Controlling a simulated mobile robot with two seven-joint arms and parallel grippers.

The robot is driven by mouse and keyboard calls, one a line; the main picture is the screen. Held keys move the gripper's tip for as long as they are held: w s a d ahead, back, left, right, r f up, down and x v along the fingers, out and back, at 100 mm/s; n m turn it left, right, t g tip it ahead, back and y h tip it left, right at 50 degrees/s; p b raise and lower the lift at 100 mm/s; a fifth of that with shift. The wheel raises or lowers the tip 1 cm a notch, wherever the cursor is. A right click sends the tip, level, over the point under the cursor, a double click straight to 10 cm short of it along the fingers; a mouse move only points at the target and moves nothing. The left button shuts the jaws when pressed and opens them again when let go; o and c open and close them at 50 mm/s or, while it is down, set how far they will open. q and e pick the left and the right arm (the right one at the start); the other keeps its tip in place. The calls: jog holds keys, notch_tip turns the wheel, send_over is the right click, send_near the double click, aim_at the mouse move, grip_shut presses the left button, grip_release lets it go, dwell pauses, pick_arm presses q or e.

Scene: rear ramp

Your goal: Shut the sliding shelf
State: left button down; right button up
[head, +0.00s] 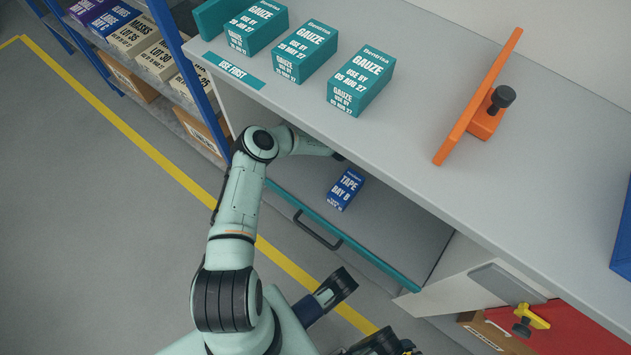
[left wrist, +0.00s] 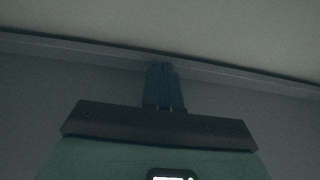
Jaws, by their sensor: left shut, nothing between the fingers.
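The sliding shelf (head: 395,222) is pulled out from under the grey counter. It has a teal front edge (head: 375,263) and a black handle (head: 318,230). A blue tape box (head: 346,189) stands on it. My left arm reaches over the shelf and under the counter edge; its gripper is mostly hidden there in the head view. In the left wrist view my left gripper (left wrist: 163,66) is shut and empty, its fingertips close to a long grey lip (left wrist: 75,46); I cannot tell whether they touch. My right gripper cannot be made out.
Teal gauze boxes (head: 361,80) and an orange bar with a black knob (head: 480,97) stand on the counter (head: 430,75). A blue rack (head: 190,75) with boxes is at left. A yellow clamp (head: 532,316) is at lower right. The floor at left is clear.

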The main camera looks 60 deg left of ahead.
pick_arm(q)
jog(key=shift+w+a+r, duration=0.15)
jog(key=shift+w+r, duration=0.1)
jog(key=shift+r, duration=0.3)
jog(key=p+v, duration=0.1)
jog(key=v, duration=0.2)
jog(key=shift+s+p, duration=0.2)
jog(key=shift+p, duration=0.2)
jog(key=p+v, duration=0.3)
jog(key=v, duration=0.7)
jog(key=shift+s+d+f, duration=0.2)
jog(key=shift+f, duration=0.2)
pick_arm(e)
jog(key=s+a+r, duration=0.2)
jog(key=a+r, duration=0.1)
jog(key=r, duration=0.3)
jog(key=shift+s+a+r+n+g+y, duration=0.25)
jog(key=shift+s+r+n+g+y, duration=0.05)
jog(key=shift+s+g+y, duration=0.1)
